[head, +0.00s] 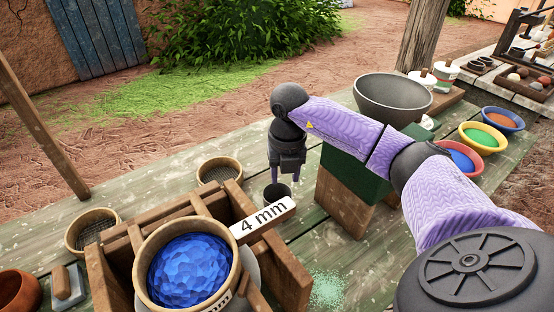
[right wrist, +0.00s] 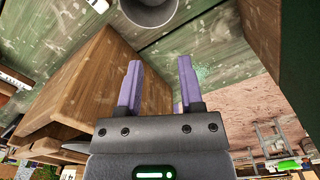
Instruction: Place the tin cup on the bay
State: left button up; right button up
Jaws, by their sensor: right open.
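The tin cup is a small dark grey cup (head: 276,195), upright, just behind the "4 mm" label in the head view; the label hides its lower part. My right gripper (head: 283,177) points down above the cup, open and empty. In the right wrist view the cup (right wrist: 148,10) is cut off by the top edge, beyond the open purple fingertips (right wrist: 159,63) and apart from them. A wooden frame (head: 286,270) with a "4 mm" label (head: 263,219) stands beside the cup; I cannot tell whether this is the bay. My left gripper is not in view.
Coloured bowls (head: 484,137) stand farther right.

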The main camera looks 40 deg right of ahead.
jog(key=f+m, duration=0.1)
jog(key=m, duration=0.4)
jog(key=f+m+b, duration=0.1)
jog(key=f+m, duration=0.1)
jog(key=m, duration=0.4)
jog(key=f+m+b, duration=0.1)
jog(key=f+m, duration=0.1)
jog(key=m, duration=0.4)
jog(key=shift+w+a, duration=0.3)
jog(key=shift+a, duration=0.05)
notch_tip(320, 180, down, 9)
jog(key=b, duration=0.4)
jog(key=shift+r, duration=0.15)
jog(key=shift+w+d, duration=0.1)
jog(key=c, duration=0.6)
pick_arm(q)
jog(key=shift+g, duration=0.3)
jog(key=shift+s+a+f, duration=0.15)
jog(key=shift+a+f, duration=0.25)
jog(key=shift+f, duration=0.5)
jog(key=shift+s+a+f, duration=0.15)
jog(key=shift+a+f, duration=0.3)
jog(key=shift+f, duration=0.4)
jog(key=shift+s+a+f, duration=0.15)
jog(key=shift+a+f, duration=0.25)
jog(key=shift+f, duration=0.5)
pick_arm(e)
grip_shut()
